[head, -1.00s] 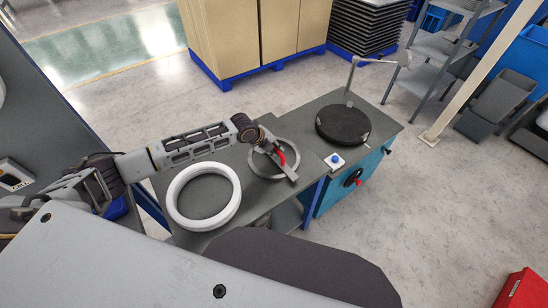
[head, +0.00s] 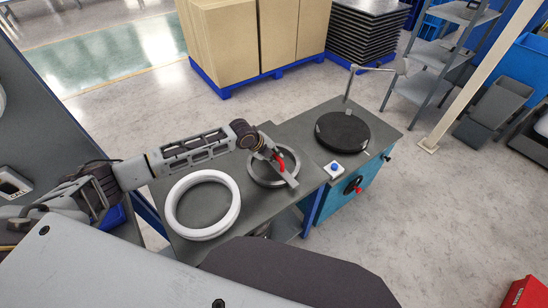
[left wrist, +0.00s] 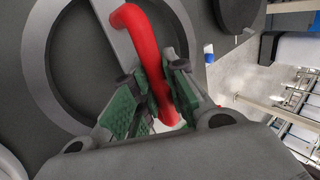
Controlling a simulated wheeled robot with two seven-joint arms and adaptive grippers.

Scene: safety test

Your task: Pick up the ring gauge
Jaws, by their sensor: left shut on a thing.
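The ring gauge is a grey metal ring (head: 291,181) with a flat bar across it and a red handle (head: 279,162). It lies on the dark grey bench top. The left wrist view shows its ring (left wrist: 38,55) and red handle (left wrist: 136,22) close up. My left gripper (head: 271,153) is over the gauge, with its green-padded fingers (left wrist: 160,88) shut on the red handle. I cannot tell whether the gauge is clear of the bench. The fingers hide part of the handle. My right gripper is not in view.
A white ring (head: 176,212) lies on the same bench, left of the gauge. Boxes on a blue pallet (head: 232,45) stand behind.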

